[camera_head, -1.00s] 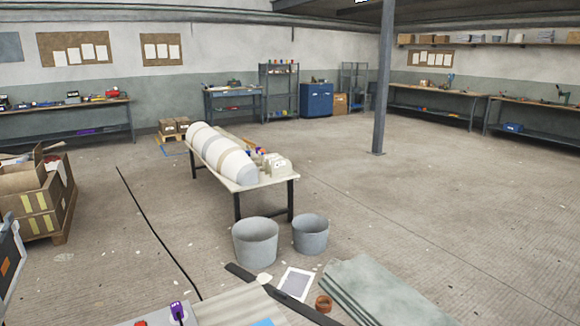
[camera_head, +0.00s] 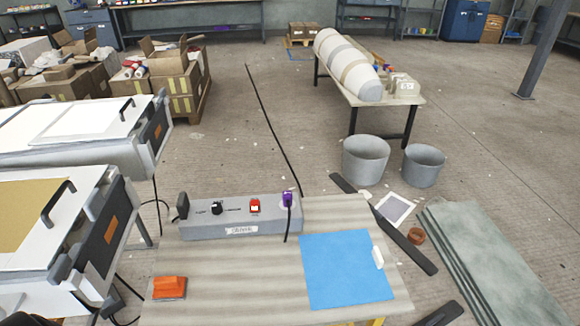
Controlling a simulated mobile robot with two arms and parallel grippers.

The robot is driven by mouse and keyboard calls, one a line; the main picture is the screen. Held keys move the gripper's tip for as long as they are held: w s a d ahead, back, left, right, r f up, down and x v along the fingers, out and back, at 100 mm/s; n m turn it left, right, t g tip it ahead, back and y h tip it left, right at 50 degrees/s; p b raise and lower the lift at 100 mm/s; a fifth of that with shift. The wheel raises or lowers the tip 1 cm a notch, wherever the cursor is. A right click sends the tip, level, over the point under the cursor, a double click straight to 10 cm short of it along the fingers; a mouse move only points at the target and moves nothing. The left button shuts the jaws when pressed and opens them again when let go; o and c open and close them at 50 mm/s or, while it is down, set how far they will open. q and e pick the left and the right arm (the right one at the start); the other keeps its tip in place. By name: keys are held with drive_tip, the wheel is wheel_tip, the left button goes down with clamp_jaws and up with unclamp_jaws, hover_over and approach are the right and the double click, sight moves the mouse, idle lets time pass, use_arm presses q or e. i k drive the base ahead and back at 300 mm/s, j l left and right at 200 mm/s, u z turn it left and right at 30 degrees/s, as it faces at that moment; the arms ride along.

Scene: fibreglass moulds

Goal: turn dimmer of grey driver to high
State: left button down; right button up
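The grey driver (camera_head: 240,222) is a long grey box at the back of a workbench. A black dimmer knob (camera_head: 216,208) sits on its top, left of centre. Markings beside the knob are too small to read, so I cannot tell its setting. A red switch (camera_head: 254,205) is right of the knob. A purple plug (camera_head: 287,199) with a black cable is at the right end, and a black part (camera_head: 182,205) stands at the left end. Neither gripper can be made out in the head view, and nothing touches the driver.
The workbench (camera_head: 215,265) holds a blue sheet (camera_head: 344,270) and an orange-topped block (camera_head: 169,287). White machines with black handles (camera_head: 58,202) stand close on the left. Grey buckets (camera_head: 366,160) and green-grey sheets (camera_head: 485,245) are beyond the bench. Dark shapes at the bottom edge are unclear.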

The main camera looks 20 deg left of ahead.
sight(216, 208)
drive_tip(key=u, duration=1.35)
drive_tip(key=i+j+u, duration=0.1)
drive_tip(key=i+j, duration=0.2)
drive_tip(key=j, duration=0.05)
